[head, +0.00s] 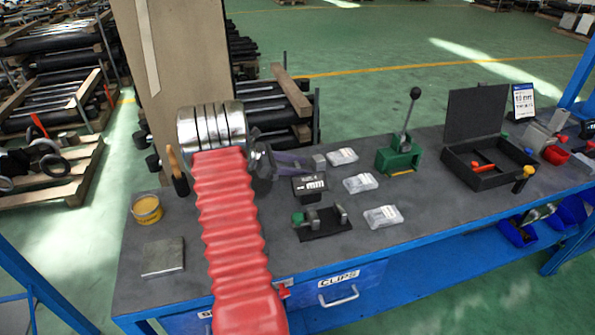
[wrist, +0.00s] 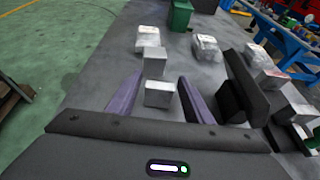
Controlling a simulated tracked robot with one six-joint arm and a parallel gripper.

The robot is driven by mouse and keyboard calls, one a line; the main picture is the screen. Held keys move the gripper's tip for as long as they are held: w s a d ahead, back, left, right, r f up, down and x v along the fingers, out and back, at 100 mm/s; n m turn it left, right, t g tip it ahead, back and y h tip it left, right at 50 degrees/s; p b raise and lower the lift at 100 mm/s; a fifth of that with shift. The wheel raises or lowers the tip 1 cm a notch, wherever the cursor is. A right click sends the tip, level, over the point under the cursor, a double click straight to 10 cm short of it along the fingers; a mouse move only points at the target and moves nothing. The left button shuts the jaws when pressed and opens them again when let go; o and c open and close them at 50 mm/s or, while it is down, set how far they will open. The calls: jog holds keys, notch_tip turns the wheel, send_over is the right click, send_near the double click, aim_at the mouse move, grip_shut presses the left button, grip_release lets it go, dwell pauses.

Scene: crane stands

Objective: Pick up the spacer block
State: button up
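My gripper (wrist: 160,80) has two purple fingers, spread apart with nothing clamped between them. A small grey metal block (wrist: 159,94), which looks like the spacer block, sits between the fingers in the wrist view, with gaps visible on both sides. A second, similar grey block (wrist: 155,63) stands just beyond it; I cannot tell for certain which is the spacer block. In the head view, my gripper (head: 302,163) reaches low over the bench from the left, and one grey block (head: 319,162) shows at the fingertips. My gripper hides the other block there.
Clear packets (head: 361,183) lie to the right on the bench (head: 330,262). A black labelled box (head: 309,188) and a green-ended fixture (head: 322,222) are close in front. A green lever stand (head: 400,155) and an open black case (head: 487,165) stand further right. A flat metal plate (head: 163,257) lies left.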

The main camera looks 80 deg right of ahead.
jog(key=c, duration=1)
jog(key=shift+o, duration=0.2)
notch_tip(320, 180, up, 10)
jog(key=shift+r, duration=0.1)
dwell(0.8)
